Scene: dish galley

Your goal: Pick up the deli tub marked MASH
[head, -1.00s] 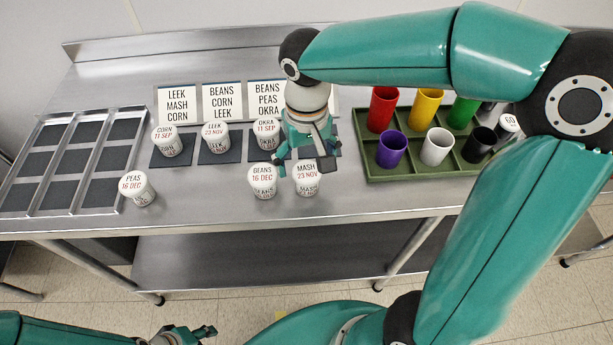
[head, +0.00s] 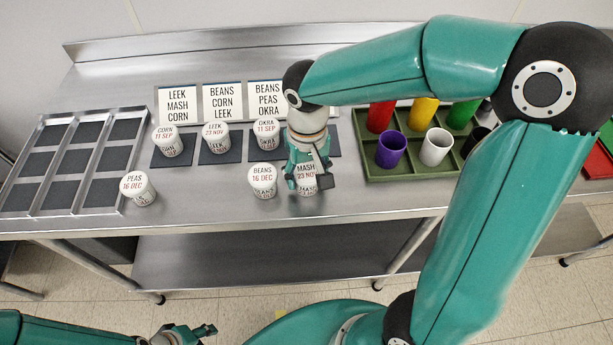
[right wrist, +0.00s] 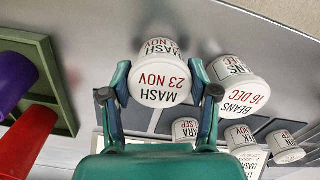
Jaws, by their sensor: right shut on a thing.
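The deli tub marked MASH 23 NOV (head: 307,178) is white and stands upright near the front edge of the steel counter. My right gripper (head: 309,180) is around it, with a finger on each side, shut on it. In the right wrist view the tub (right wrist: 160,78) sits between the two fingertips (right wrist: 158,84), its lid print facing the camera. I cannot tell from the views that it is off the counter. My left gripper (head: 190,332) is low at the bottom of the head view, away from the counter, its fingers apart and empty.
The BEANS tub (head: 262,180) stands close on the left. OKRA (head: 266,133), LEEK (head: 215,137) and CORN (head: 167,139) tubs stand on dark mats behind; PEAS (head: 138,188) is farther left. A metal rack (head: 112,190) is at left, a green tray (head: 380,174) with colored cups at right.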

